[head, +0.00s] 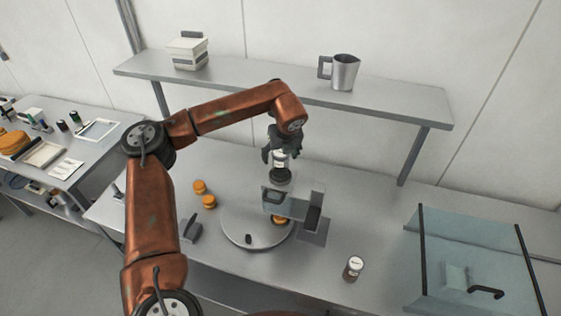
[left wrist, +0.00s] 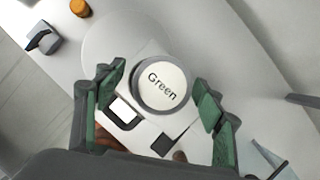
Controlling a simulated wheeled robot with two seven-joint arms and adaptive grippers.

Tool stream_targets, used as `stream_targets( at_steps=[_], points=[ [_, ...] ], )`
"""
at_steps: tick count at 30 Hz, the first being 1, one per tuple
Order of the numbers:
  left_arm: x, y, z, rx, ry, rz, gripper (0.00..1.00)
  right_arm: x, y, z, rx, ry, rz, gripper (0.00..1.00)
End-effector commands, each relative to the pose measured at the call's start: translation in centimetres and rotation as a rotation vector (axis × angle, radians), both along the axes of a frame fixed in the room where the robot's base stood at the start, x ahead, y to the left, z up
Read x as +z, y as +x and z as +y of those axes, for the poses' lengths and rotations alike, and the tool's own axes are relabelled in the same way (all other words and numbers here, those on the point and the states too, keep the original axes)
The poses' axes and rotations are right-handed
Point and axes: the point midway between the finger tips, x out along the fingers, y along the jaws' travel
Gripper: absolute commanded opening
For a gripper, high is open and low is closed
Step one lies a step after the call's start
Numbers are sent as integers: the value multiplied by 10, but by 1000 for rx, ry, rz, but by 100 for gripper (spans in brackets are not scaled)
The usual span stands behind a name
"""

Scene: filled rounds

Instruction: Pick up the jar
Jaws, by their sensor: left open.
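A jar with a round white lid reading "Green" (left wrist: 163,84) lies between the spread fingers of my left gripper (left wrist: 160,100) in the left wrist view. In the head view the jar (head: 280,159) shows just under my left gripper (head: 280,152), above a dark round part of the grey device. The gripper is open, with one green-padded finger on each side of the jar. I cannot tell whether the fingers touch it. The jar's lower body is mostly hidden. A second jar with a white lid (head: 353,268) stands apart near the table's front edge. My right gripper is not in view.
A grey turntable (head: 240,236) and the device's upright (head: 314,208) stand close below my gripper. Orange caps (head: 199,187) lie left of them. A clear box (head: 470,265) is at right. A shelf (head: 390,100) with a metal pitcher (head: 344,73) runs behind.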

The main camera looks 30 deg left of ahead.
Motion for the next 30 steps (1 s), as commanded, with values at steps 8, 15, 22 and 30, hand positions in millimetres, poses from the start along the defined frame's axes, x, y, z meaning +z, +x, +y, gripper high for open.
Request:
stream_targets(
  at_steps=[8, 15, 22, 30],
  points=[
    [-4, 1, 0, -1, -1, -1, 63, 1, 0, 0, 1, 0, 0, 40],
    [-4, 1, 0, -2, -1, -1, 46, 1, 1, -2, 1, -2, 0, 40],
    [-3, 1, 0, -2, -1, -1, 30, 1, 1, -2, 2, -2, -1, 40],
    [-3, 1, 0, -1, -1, -1, 12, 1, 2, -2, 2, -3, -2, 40]
  ],
)
